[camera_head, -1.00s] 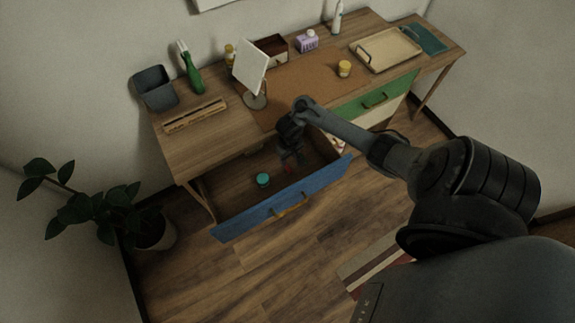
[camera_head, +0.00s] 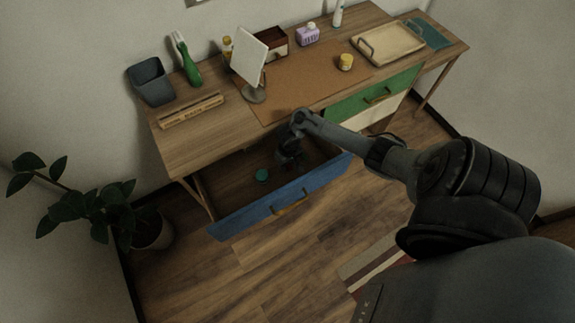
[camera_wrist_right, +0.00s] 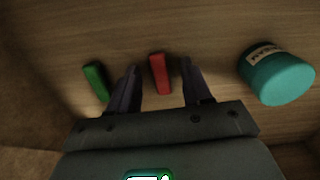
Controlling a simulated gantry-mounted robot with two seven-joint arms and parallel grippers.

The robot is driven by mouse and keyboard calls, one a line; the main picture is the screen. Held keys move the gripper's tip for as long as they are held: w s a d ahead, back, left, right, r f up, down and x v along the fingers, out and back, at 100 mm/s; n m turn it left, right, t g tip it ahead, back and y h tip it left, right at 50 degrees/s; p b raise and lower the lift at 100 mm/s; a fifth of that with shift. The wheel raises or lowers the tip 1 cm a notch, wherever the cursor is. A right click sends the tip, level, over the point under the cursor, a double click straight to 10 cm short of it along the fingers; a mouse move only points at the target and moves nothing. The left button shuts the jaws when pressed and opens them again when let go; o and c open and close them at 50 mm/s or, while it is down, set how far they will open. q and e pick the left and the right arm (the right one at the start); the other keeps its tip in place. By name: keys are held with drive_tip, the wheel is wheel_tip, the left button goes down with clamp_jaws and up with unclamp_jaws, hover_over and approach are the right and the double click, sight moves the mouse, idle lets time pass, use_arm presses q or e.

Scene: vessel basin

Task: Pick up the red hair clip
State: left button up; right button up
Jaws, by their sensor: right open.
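The red hair clip (camera_wrist_right: 160,74) lies on the wooden drawer floor in the right wrist view. My right gripper (camera_wrist_right: 160,80) is open, with one finger on each side of the clip and a gap to both. I cannot tell how far above the floor the fingertips are. In the head view my right gripper (camera_head: 288,160) is down inside the open blue-fronted drawer (camera_head: 280,199), and it hides the clip there. My left gripper is not in view.
In the drawer, a green clip (camera_wrist_right: 96,82) lies left of the red one and a teal jar (camera_wrist_right: 277,76) stands to its right; the jar also shows in the head view (camera_head: 262,175). The desk top (camera_head: 195,140) is above the drawer, holding a mirror (camera_head: 249,55).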

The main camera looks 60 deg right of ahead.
clamp_jaws()
